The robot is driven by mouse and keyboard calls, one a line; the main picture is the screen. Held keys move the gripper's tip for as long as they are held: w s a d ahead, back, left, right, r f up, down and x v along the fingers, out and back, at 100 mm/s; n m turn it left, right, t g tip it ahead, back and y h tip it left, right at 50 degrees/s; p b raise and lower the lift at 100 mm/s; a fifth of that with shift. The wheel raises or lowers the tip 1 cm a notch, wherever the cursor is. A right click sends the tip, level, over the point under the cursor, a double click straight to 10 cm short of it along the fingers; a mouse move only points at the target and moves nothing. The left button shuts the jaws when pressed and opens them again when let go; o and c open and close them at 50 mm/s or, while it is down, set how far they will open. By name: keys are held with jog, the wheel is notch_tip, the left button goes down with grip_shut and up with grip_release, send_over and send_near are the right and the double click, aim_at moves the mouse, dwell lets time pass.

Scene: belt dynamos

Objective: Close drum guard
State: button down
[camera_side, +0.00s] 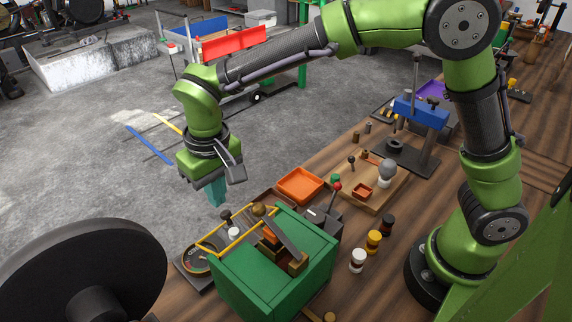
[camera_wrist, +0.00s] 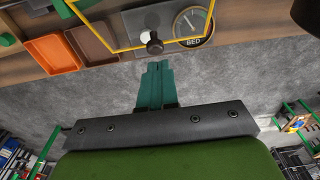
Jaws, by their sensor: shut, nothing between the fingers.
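The yellow wire frame (camera_side: 222,253), which looks like the drum guard, stands out from the top edge of the green housing (camera_side: 262,288). I cannot tell its exact angle. In the wrist view its yellow bar (camera_wrist: 112,50) crosses the top. A black knob (camera_side: 225,215) is by the frame; it also shows in the wrist view (camera_wrist: 154,44) just beyond my fingertips. My gripper (camera_side: 217,198) is shut and empty, its teal fingers pointing down, above and left of the frame and apart from it. The fingers also show in the wrist view (camera_wrist: 158,66).
A round gauge (camera_side: 196,259) sits left of the housing. An orange tray (camera_side: 299,185) and a red-knobbed lever (camera_side: 337,188) stand behind it. White, yellow and black spools stand to its right. Open floor lies beyond the bench edge, under my gripper.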

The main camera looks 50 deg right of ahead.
aim_at(225, 224)
jog(key=shift+s+f, duration=0.3)
jog(key=shift+f, duration=0.2)
jog(key=shift+f, duration=0.1)
jog(key=shift+w+f+g, duration=0.1)
jog(key=shift+f+g, duration=0.1)
jog(key=shift+g, duration=0.2)
jog(key=shift+f, duration=0.1)
notch_tip(225, 224, down, 5)
jog(key=g, duration=0.6)
jog(key=shift+w+f+g, duration=0.1)
jog(key=shift+g, duration=0.3)
jog(key=shift+x, duration=1.6)
